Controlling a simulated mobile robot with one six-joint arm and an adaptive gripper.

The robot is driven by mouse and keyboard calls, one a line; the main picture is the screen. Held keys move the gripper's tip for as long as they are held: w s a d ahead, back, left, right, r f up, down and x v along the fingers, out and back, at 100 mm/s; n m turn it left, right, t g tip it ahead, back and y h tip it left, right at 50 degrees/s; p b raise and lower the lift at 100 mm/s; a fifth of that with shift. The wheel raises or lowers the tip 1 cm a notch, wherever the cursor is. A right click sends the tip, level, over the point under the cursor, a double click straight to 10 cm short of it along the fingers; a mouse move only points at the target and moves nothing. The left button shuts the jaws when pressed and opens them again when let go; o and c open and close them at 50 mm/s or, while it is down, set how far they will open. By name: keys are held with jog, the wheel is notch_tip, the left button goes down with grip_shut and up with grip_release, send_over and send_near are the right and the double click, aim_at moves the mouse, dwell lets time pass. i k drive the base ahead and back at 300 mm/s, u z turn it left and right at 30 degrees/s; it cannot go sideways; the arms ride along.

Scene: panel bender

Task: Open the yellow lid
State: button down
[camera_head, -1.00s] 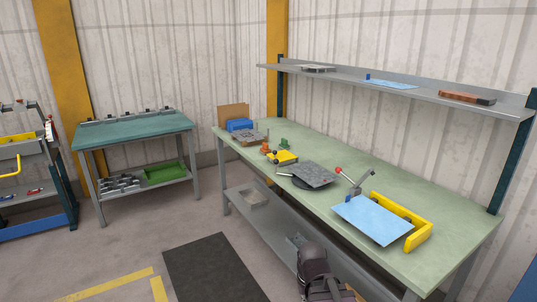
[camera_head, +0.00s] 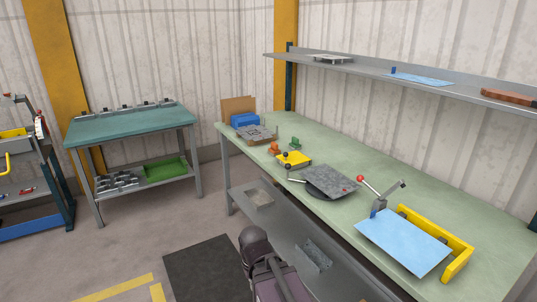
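The fingertips of my gripper do not show, and the yellow item is well apart from my arm.
A grey plate (camera_head: 330,181) lies near the yellow item. A blue sheet (camera_head: 402,241), a yellow bracket (camera_head: 459,258) and a red-knobbed lever (camera_head: 362,179) stand nearer on the bench. A shelf (camera_head: 350,67) hangs above the back edge.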

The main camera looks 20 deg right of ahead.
aim_at(295, 157)
jog(key=i, duration=1.4)
jog(key=z, duration=0.25)
